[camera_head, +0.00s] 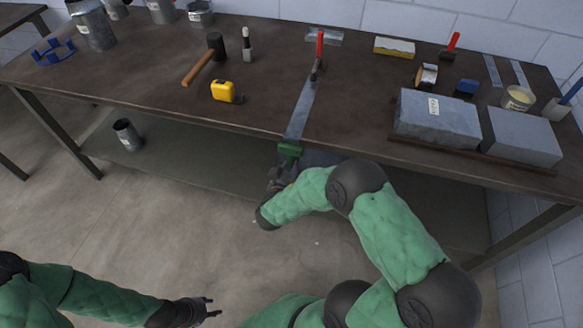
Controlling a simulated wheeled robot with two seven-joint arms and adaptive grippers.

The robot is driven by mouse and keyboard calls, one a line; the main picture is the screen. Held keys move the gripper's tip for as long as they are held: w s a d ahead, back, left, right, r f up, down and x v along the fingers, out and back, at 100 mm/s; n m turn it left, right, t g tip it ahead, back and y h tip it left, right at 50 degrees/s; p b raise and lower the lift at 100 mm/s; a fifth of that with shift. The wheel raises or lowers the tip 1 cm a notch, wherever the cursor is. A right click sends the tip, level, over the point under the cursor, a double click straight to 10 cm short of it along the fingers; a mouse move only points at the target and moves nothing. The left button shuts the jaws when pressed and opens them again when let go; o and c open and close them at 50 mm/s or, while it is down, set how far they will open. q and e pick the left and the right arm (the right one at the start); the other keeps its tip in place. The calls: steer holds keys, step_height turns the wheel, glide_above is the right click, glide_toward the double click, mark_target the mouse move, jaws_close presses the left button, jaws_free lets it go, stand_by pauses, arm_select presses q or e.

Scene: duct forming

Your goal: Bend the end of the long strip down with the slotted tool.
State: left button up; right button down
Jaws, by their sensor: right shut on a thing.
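The long strip (302,108) is a narrow grey metal band lying flat on the dark workbench and running to its front edge. A red-handled clamp (320,45) stands at the strip's far end. The green slotted tool (290,149) is at the strip's near end, at the bench edge. Whether the strip sits inside the slot is too small to tell. My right gripper (281,170) is shut on the slotted tool from below, in front of the bench. My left gripper (212,307) is open and empty, low over the floor, well away from the bench.
On the workbench (150,85), a mallet (205,60) and a yellow tape measure (226,91) lie left of the strip. Grey blocks (437,118) stand close on the right. A lower shelf (190,160) holds a metal cylinder (127,135). The floor around my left gripper is clear.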

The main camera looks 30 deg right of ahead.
steer(key=shift+d+f+b, duration=0.1)
steer(key=shift+f+b, duration=0.55)
steer(key=shift+f, duration=0.15)
steer(key=shift+f, duration=0.15)
stand_by(0.6)
steer(key=shift+f, duration=0.85)
stand_by(0.4)
steer(key=s+a, duration=0.3)
steer(key=a, duration=0.1)
steer(key=shift+s+a, duration=0.35)
steer(key=shift+s, duration=0.05)
stand_by(0.5)
